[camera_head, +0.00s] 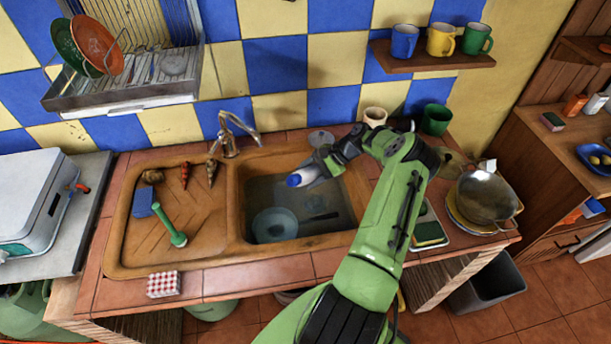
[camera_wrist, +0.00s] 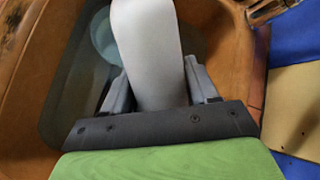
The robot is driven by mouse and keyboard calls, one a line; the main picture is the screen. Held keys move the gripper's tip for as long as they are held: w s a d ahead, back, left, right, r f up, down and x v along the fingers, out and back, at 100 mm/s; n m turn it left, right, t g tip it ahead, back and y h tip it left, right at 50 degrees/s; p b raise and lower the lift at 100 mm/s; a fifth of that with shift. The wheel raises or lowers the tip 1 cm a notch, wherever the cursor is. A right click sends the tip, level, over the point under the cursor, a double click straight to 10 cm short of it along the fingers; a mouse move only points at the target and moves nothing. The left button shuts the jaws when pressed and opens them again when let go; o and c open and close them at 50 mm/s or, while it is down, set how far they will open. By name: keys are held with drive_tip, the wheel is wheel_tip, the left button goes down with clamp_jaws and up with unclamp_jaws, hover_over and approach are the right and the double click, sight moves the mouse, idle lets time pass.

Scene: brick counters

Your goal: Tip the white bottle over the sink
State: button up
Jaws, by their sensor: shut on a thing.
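The white bottle (camera_wrist: 150,50) is between the fingers of my gripper (camera_wrist: 160,85) in the wrist view, and the gripper is shut on it. In the head view the bottle's blue end (camera_head: 293,181) points left and somewhat toward the viewer. My gripper (camera_head: 318,168) is above the back part of the sink (camera_head: 240,225). The bottle lies tilted over, close to horizontal, over the basin. My gripper hides part of the bottle's body. I cannot tell whether anything flows from it.
The basin holds a bowl (camera_head: 274,224) and a dark object. The faucet (camera_head: 230,135) stands behind the basin, left of my gripper. A green brush (camera_head: 170,225) and blue sponge (camera_head: 142,202) lie on the drainboard. A pot (camera_head: 486,195) stands at the right.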

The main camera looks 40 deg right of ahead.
sight(316, 167)
drive_tip(key=d+h+b, duration=0.1)
drive_tip(key=d+f+n+h+b, duration=0.1)
drive_tip(key=d+h, duration=0.1)
drive_tip(key=w+d+f+h+b, duration=0.1)
drive_tip(key=d+b, duration=0.1)
drive_tip(key=shift+f+n+h, duration=0.1)
drive_tip(key=shift+n+h, duration=0.2)
drive_tip(key=shift+d+t+h+b, duration=0.2)
drive_tip(key=shift+t+h+b, duration=0.1)
drive_tip(key=shift+h+b, duration=0.2)
drive_tip(key=h+b, duration=0.1)
drive_tip(key=n+h+b, duration=0.1)
drive_tip(key=b, duration=0.1)
drive_tip(key=shift+a+r, duration=0.15)
drive_tip(key=shift+r, duration=0.25)
drive_tip(key=h+b, duration=0.1)
drive_tip(key=b, duration=0.2)
drive_tip(key=a+r+n+t+h+b, duration=0.1)
drive_tip(key=h+b, duration=0.1)
drive_tip(key=b, duration=0.2)
drive_tip(key=shift+s+a, duration=0.1)
drive_tip(key=shift+a, duration=0.05)
drive_tip(key=b, duration=0.1)
drive_tip(key=h+b, duration=0.1)
drive_tip(key=shift+s+a+r+n+t+h+b, duration=0.1)
drive_tip(key=shift+a+r+n+t+h+b, duration=0.2)
drive_tip(key=shift+n+t+b, duration=0.1)
drive_tip(key=shift+a+r+h+b, duration=0.1)
drive_tip(key=shift+r+h+b, duration=0.2)
drive_tip(key=shift+r+b, duration=0.1)
